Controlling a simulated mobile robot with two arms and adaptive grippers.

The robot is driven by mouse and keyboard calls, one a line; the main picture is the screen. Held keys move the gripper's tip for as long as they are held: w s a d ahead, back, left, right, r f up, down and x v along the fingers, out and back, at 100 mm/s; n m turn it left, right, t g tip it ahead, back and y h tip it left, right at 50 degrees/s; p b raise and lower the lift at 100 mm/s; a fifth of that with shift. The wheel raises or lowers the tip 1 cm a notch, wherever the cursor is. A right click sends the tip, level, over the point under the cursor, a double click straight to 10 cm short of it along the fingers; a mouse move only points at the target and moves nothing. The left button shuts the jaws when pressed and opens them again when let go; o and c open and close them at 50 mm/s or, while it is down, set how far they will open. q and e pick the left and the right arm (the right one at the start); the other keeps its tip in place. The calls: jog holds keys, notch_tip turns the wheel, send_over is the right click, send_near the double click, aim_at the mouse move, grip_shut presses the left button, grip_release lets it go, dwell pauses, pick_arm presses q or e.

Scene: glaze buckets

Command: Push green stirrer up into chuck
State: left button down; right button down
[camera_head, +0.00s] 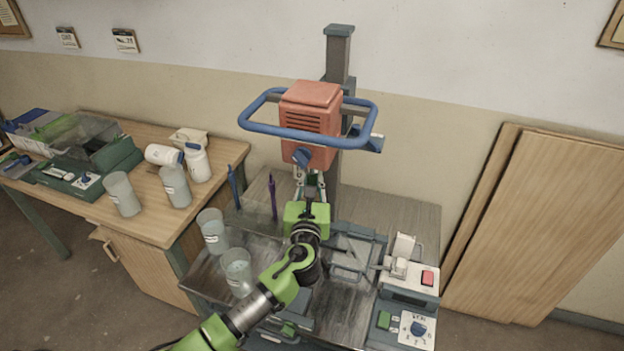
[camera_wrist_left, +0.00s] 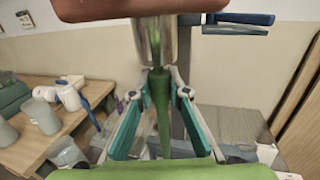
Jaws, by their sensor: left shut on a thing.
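My left gripper (camera_head: 311,180) points up under the orange mixer head (camera_head: 308,108). In the left wrist view its two fingers (camera_wrist_left: 163,85) are shut on the green stirrer (camera_wrist_left: 162,112), which stands roughly upright between them. The metal chuck (camera_wrist_left: 153,42) hangs straight above the fingertips. The stirrer's upper end meets the chuck's lower end; how far it goes inside I cannot tell. The stirrer's lower part is hidden behind my gripper's green body. My right gripper is not in view.
A blue handle ring (camera_head: 258,112) surrounds the mixer head. Purple (camera_head: 273,198) and blue (camera_head: 233,187) stirrers stand left of my gripper. Two translucent buckets (camera_head: 212,232) (camera_head: 237,270) stand beside my arm. A control box with a red switch (camera_head: 428,278) is at right.

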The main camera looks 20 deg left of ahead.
pick_arm(q)
jog(key=shift+r, duration=0.2)
jog(key=c, duration=1.8)
grip_release()
jog(key=shift+c, duration=0.2)
jog(key=shift+f, duration=0.1)
